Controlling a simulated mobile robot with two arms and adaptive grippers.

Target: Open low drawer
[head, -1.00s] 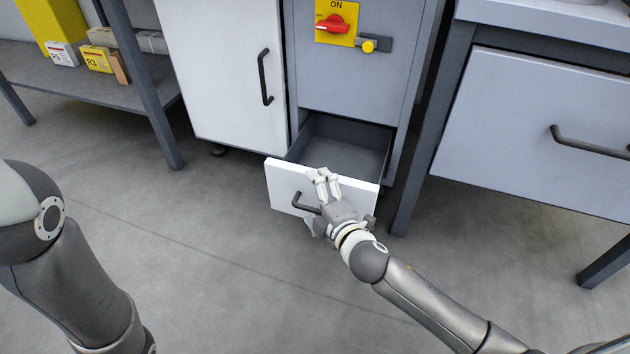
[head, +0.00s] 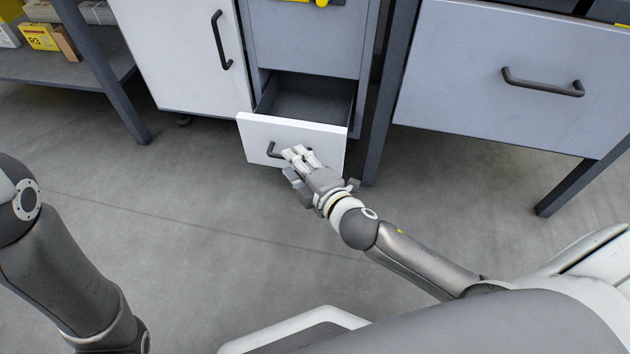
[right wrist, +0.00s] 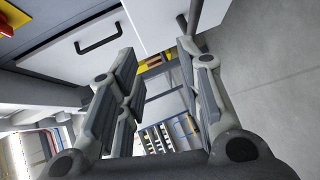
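The low drawer (head: 258,129) with a white front is pulled out of the grey cabinet, and its empty grey inside shows. Its dark handle (head: 272,151) is partly hidden by my right gripper (head: 297,158) in the head view. In the right wrist view my right gripper (right wrist: 155,65) has its fingers apart with nothing between them. The drawer handle (right wrist: 195,14) is there beyond the tip of the right-hand finger; I cannot tell whether they touch. My left arm is at the left edge of the head view, and its gripper is out of view.
A white cabinet door (head: 180,45) with a dark handle is left of the drawer. A grey bench drawer (head: 500,85) stands at the right, with a leg close to the open drawer. A shelf (head: 60,75) with boxes is at the left. The floor in front is clear.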

